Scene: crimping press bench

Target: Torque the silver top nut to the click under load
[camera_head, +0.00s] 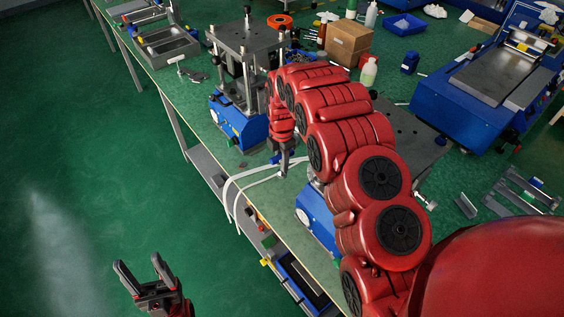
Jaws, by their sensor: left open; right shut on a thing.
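The press (241,50) stands at the bench's left edge, with a dark plate on upright posts above a blue base (238,124). A silver top nut is too small to make out. My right arm reaches over the bench, and its gripper (284,168) points down near the front edge, to the right of the press base. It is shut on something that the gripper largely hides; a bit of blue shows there. White hoses (236,184) loop beside it. My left gripper (140,268) is open and empty, over the floor at lower left, well away from the bench.
A second blue machine (316,217) is partly behind my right arm. A large blue machine (487,84) is at right. The floor at left is clear.

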